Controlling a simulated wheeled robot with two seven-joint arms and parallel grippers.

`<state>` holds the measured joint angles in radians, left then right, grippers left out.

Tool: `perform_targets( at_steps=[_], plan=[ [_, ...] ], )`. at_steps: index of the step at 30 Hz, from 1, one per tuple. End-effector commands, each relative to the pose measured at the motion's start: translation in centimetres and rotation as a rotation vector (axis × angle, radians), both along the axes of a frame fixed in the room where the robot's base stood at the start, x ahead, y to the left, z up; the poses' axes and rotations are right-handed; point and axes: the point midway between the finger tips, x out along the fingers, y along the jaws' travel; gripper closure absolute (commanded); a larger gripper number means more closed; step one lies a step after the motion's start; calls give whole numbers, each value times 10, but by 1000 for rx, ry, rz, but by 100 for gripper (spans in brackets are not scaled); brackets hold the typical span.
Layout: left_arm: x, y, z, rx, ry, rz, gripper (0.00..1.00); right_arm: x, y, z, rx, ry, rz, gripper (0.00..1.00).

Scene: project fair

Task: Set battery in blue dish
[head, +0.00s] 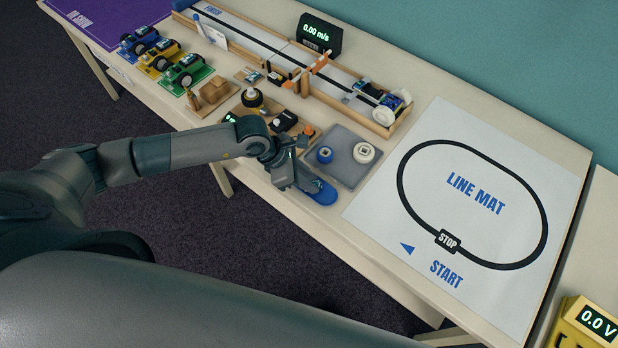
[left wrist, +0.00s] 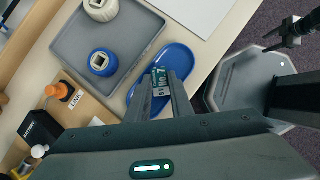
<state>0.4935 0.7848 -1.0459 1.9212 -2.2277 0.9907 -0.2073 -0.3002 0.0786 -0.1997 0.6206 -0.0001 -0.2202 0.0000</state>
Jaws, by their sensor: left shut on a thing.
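The blue dish (head: 324,196) is a flat oval at the table's front edge. In the left wrist view the fingertips overlap the near part of the dish (left wrist: 177,62). The battery appears over it, but I cannot tell whether it touches. In the head view the gripper hides the battery and part of the dish.
A grey tray (head: 345,174) with a blue spool (head: 325,155) and a white spool (head: 364,152) stands close beside the dish. A wooden board with small parts (head: 270,128) lies behind the gripper. The line mat (head: 440,170) covers the table to the right.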

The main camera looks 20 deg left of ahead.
Motion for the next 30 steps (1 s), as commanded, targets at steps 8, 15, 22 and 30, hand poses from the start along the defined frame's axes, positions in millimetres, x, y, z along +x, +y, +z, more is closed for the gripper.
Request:
perform_targets(
  at_steps=[8, 15, 22, 30],
  plan=[
    [0, 0, -1, 0, 0, 0, 72, 0, 0, -2, 0, 0, 0, 49],
    [0, 0, -1, -1, 0, 0, 72, 0, 0, -1, 0, 0, 1, 49],
    [-1, 3, 7, -1, -2, 0, 72, 0, -1, -3, -1, 0, 1, 49],
    [-9, 21, 39, -1, -3, 0, 72, 0, -2, -13, -2, 1, 1, 49]
  ],
)
